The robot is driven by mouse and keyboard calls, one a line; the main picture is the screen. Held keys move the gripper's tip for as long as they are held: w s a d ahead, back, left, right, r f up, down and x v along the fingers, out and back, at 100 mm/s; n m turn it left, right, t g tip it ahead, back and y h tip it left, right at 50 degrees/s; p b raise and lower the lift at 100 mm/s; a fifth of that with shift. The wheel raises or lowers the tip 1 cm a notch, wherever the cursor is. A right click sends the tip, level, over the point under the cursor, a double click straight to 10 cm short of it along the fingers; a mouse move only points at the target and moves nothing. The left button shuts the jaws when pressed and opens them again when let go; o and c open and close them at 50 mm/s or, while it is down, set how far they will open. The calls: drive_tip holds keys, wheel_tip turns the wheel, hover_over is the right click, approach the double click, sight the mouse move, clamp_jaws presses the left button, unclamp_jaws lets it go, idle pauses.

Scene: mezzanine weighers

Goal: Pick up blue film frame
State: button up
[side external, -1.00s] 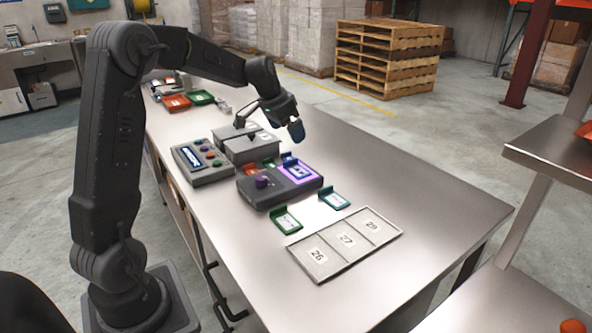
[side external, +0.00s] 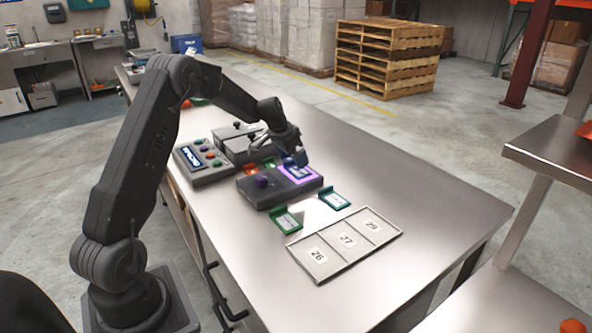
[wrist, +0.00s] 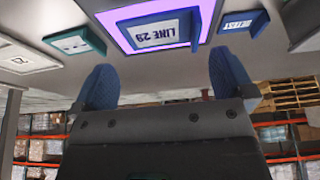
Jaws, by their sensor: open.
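The blue film frame (side external: 296,172) lies on the purple-lit pad of a dark grey light box (side external: 262,190). In the wrist view the blue film frame (wrist: 158,32) carries a white label reading "LINE 29", with an upright blue tab at its right side. My gripper (side external: 296,158) is just above and behind the frame. In the wrist view my gripper (wrist: 166,82) shows two blue fingertips spread wide apart with nothing between them. The frame appears beyond the fingertips, apart from them. My gripper partly hides the far side of the frame in the side view.
A green frame (side external: 286,220) and a teal frame (side external: 336,201) lie in front of the light box. A tray (side external: 318,283) numbered 26, 27, 29 is empty. A control box (side external: 203,163) stands left. A blue "RETEST" piece (wrist: 243,23) is beside the frame. The right tabletop is clear.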

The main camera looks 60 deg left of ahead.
sight(296, 171)
drive_tip(key=x, duration=0.4)
drive_tip(key=shift+f, duration=0.15)
drive_tip(key=shift+c, duration=0.2)
drive_tip(key=c, duration=0.6)
